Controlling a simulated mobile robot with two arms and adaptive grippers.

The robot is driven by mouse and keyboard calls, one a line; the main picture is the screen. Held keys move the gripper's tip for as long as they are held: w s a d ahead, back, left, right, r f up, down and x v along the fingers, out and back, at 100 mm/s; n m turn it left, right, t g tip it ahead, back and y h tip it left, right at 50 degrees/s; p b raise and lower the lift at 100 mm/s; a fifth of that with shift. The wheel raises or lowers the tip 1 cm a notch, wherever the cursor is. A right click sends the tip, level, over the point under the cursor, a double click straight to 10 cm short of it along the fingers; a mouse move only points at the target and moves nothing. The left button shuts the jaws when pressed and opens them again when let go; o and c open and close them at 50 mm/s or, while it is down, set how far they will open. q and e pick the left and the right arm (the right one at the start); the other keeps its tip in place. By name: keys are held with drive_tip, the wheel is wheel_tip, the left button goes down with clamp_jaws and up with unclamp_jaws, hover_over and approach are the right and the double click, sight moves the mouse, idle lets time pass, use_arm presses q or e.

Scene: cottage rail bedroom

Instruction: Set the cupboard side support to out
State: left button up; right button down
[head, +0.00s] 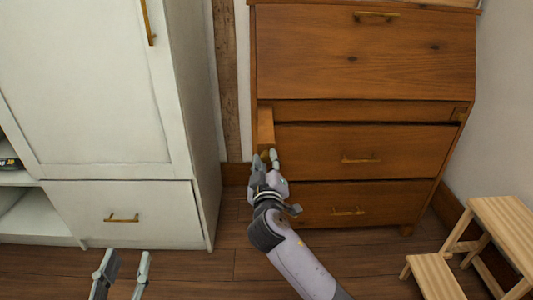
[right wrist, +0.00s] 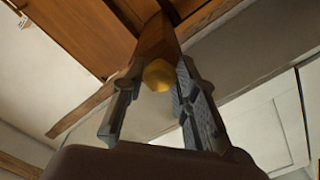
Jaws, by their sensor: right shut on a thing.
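The cupboard side support (head: 265,128) is a narrow wooden bar at the left of the brown bureau (head: 365,110), beside the white cupboard. It sticks out from the bureau front. In the right wrist view the bar (right wrist: 156,38) ends in a round brass knob (right wrist: 158,76). My right gripper (head: 266,157) is shut on this knob, with a finger on either side (right wrist: 160,85). My left gripper (head: 122,268) is open and empty, low in front of the white cupboard (head: 100,90).
The other support (head: 459,114) on the bureau's right looks flush. The bureau's sloping lid (head: 365,55) is closed, as are its drawers (head: 330,145). A wooden step stool (head: 435,275) stands at the lower right. Some floor is clear before the bureau.

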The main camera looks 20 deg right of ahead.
drive_tip(key=shift+s+a, duration=0.1)
drive_tip(key=shift+s, duration=0.05)
drive_tip(key=c, duration=1.2)
unclamp_jaws()
drive_tip(key=shift+c, duration=0.2)
drive_tip(key=v, duration=1.2)
